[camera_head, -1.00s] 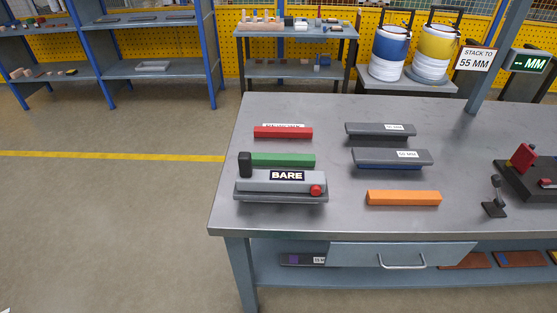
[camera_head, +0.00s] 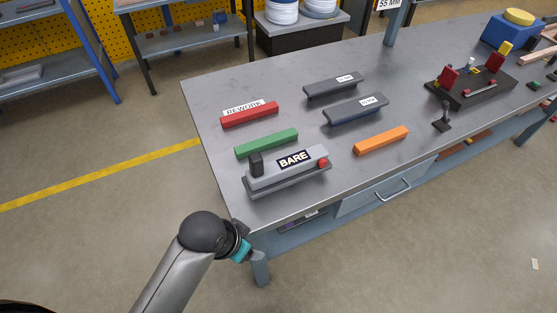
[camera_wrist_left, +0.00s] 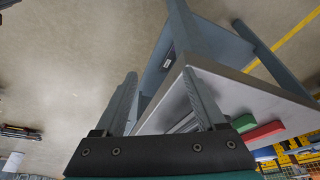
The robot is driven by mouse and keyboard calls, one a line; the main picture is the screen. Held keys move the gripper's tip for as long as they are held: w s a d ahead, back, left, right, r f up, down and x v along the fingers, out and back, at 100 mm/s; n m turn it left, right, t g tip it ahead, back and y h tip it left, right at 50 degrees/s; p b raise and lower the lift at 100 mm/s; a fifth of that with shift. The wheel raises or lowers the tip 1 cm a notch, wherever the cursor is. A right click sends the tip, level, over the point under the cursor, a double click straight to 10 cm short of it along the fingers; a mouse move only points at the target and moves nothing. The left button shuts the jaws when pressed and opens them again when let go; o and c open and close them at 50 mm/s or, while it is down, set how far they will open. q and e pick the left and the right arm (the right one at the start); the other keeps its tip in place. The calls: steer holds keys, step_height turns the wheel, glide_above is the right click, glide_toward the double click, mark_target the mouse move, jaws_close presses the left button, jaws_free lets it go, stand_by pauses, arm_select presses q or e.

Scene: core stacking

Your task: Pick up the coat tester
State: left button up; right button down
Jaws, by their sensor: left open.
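The grey device labelled BARE (camera_head: 288,170), which looks like the coat tester, lies near the front left corner of the workbench in the head view. It has a black knob on its left end and a red button on its right end. My left arm comes in from the bottom, with its wrist beside the bench's front left corner, short of the device. In the left wrist view my left gripper (camera_wrist_left: 160,75) is open, its two fingers apart and nothing seen held between them. My right gripper is not in view.
On the workbench (camera_head: 230,90) lie a green bar (camera_head: 266,143), a red bar (camera_head: 249,114) by a REWORK label, an orange bar (camera_head: 381,140) and two dark grey labelled bars (camera_head: 334,86). A black fixture (camera_head: 470,88) stands right.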

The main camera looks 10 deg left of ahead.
arm_select(q)
steer(key=w+d+r+m+h, duration=0.1)
steer(key=w+d+r+m, duration=0.2)
steer(key=w+d+m, duration=0.15)
step_height(320, 180, up, 22)
steer(key=f+m+g+y+p, duration=0.1)
steer(key=m+g+y+p, duration=0.15)
steer(key=m, duration=1.65)
glide_above(255, 157)
steer(key=shift+g, duration=0.45)
steer(key=f, duration=0.3)
steer(key=f+b, duration=0.1)
steer(key=f, duration=0.5)
steer(key=shift+s+d+f, duration=0.2)
steer(key=shift+d, duration=0.05)
steer(key=shift+w+a+f+b, duration=0.15)
steer(key=shift+f+b, duration=0.15)
steer(key=shift+f, duration=1)
steer(key=shift+w+a+f+b, duration=0.1)
steer(key=shift+f+b, duration=0.2)
steer(key=shift+f, duration=1)
jaws_close()
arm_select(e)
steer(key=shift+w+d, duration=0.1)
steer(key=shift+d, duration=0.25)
